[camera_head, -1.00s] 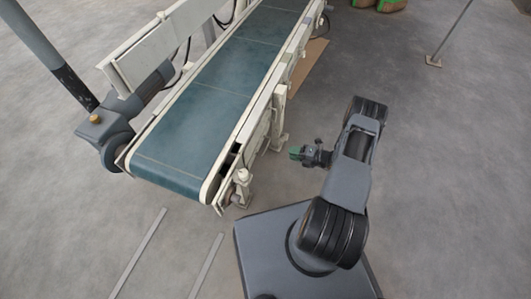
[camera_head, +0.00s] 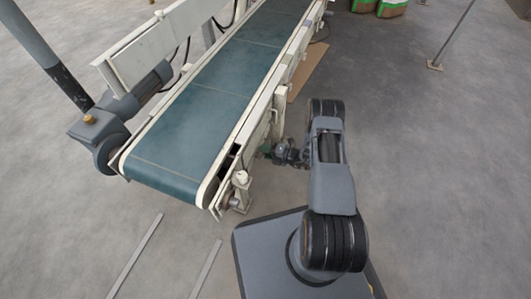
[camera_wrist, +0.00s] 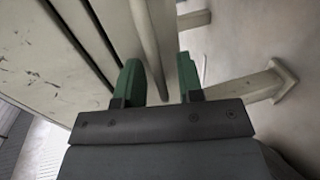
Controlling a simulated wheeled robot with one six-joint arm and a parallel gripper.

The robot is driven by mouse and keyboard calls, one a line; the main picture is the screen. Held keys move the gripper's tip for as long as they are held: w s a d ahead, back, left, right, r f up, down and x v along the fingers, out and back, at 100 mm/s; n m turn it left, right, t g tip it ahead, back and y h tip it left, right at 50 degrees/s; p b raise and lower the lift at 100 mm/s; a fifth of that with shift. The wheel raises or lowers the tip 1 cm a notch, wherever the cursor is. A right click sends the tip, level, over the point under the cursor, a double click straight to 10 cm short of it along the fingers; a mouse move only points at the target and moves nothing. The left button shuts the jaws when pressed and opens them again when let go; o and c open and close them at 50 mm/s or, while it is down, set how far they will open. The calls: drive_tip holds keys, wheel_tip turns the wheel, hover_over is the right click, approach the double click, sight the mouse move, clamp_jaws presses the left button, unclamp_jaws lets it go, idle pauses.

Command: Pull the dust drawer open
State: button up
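In the wrist view my gripper (camera_wrist: 161,82) has its two green fingers apart. A cream upright bar (camera_wrist: 148,45), which looks like a handle, reaches down between them, close to the left finger. I cannot tell whether a finger touches it. Left of it is a scuffed cream panel with dark slots (camera_wrist: 62,62). It may be the dust drawer's front, but its outline is not clear. In the head view my gripper (camera_head: 268,148) is at the right side of the conveyor, partly hidden by the frame. The drawer cannot be made out there.
The conveyor (camera_head: 205,100) with its blue-green belt runs from front to back beside my arm. A cream leg with a foot (camera_wrist: 245,86) is right of the fingers in the wrist view. Open grey floor (camera_head: 430,170) lies to the right.

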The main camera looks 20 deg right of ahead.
drive_tip(key=shift+a, duration=0.1)
clamp_jaws()
idle(0.3)
